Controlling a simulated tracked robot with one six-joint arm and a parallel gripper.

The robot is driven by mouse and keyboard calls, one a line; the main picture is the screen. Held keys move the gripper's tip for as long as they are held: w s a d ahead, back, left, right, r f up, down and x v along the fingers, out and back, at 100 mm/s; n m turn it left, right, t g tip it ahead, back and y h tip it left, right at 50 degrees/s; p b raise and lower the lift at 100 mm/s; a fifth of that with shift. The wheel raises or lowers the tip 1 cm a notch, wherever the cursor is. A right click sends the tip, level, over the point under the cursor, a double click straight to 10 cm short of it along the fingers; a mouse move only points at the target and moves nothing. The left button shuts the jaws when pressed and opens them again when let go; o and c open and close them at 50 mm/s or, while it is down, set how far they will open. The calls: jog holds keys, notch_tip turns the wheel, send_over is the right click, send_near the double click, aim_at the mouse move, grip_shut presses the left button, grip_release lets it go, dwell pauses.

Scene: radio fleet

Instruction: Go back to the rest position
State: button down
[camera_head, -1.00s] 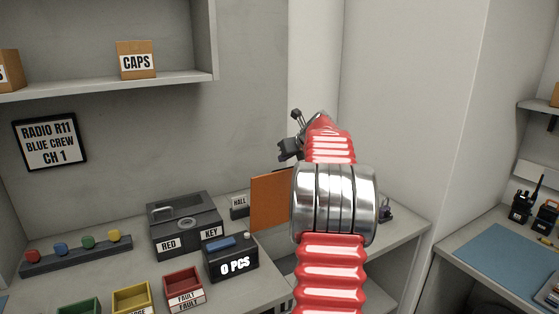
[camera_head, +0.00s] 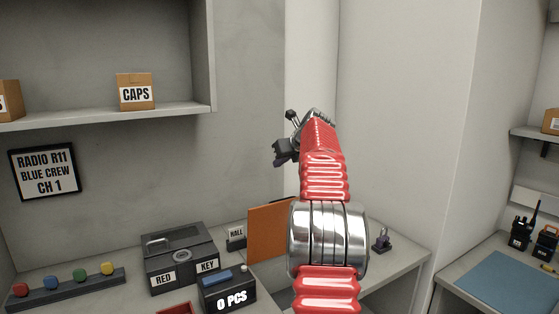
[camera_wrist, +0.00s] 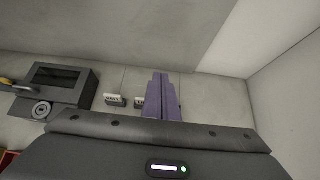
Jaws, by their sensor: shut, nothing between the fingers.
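My red and silver arm rises through the middle of the head view, in front of the back wall. My gripper (camera_head: 281,151) is the dark part at its upper end, partly hidden by the arm. In the wrist view its two purple-grey fingers (camera_wrist: 162,97) lie together, with nothing between them. The gripper is up in free air, apart from the things on the table.
On the table are a black RED KEY box (camera_head: 181,258), a 0 PCS counter (camera_head: 228,290), an orange panel (camera_head: 270,232) and a HALL sign (camera_head: 236,236). A shelf with a CAPS box (camera_head: 136,92) is at left. Radios (camera_head: 521,238) stand at right.

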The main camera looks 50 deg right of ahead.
jog(key=shift+w+r, duration=0.1)
jog(key=shift+r, duration=0.4)
dwell(0.3)
